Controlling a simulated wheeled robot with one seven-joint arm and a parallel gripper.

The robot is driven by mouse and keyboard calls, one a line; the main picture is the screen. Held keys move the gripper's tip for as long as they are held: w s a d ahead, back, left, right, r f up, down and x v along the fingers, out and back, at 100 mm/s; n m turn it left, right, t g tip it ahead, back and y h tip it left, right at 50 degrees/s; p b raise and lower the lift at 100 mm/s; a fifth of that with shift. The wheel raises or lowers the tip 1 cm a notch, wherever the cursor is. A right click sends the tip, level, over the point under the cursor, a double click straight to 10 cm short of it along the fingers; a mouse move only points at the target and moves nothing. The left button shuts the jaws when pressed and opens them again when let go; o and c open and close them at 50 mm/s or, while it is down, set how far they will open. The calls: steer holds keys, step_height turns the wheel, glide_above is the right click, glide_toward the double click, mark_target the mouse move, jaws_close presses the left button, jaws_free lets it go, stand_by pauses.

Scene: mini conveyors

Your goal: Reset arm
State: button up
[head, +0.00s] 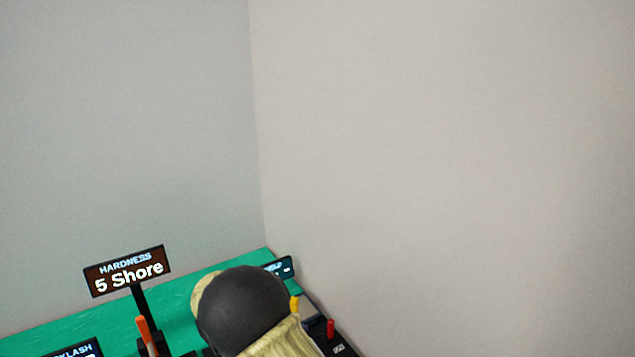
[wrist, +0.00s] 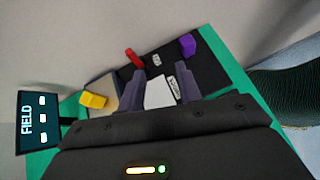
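My gripper (wrist: 158,72) shows in the wrist view with its two dark purple-grey fingers apart, over a dark board. A pale patch with a small label (wrist: 172,86) shows between the fingers; I see no contact with either finger. In the head view a dark rounded joint and a beige link of my arm cover the lower middle, and the gripper itself is hidden there.
The green table (head: 190,289) fills a corner between walls. It bears a "HARDNESS 5 Shore" sign (head: 127,271), an orange piece (head: 146,331) and a FIELD sign (wrist: 38,116). Near the fingers are a yellow block (wrist: 93,99), a red piece (wrist: 134,57) and a purple block (wrist: 187,45).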

steer(key=s+d+r+m+y, duration=0.4)
steer(key=s+d+m, duration=0.4)
steer(key=d+m, duration=0.2)
steer(key=s+d+r+m+g+y+p, duration=0.1)
steer(key=s+d+r+m+y, duration=0.3)
steer(key=d+m, duration=0.6)
steer(key=s+m+y, duration=0.1)
steer(key=s+y, duration=0.1)
steer(key=s, duration=0.1)
steer(key=shift+s+r+g+p, duration=0.3)
steer(key=shift+s+r, duration=0.05)
steer(key=shift+r, duration=0.05)
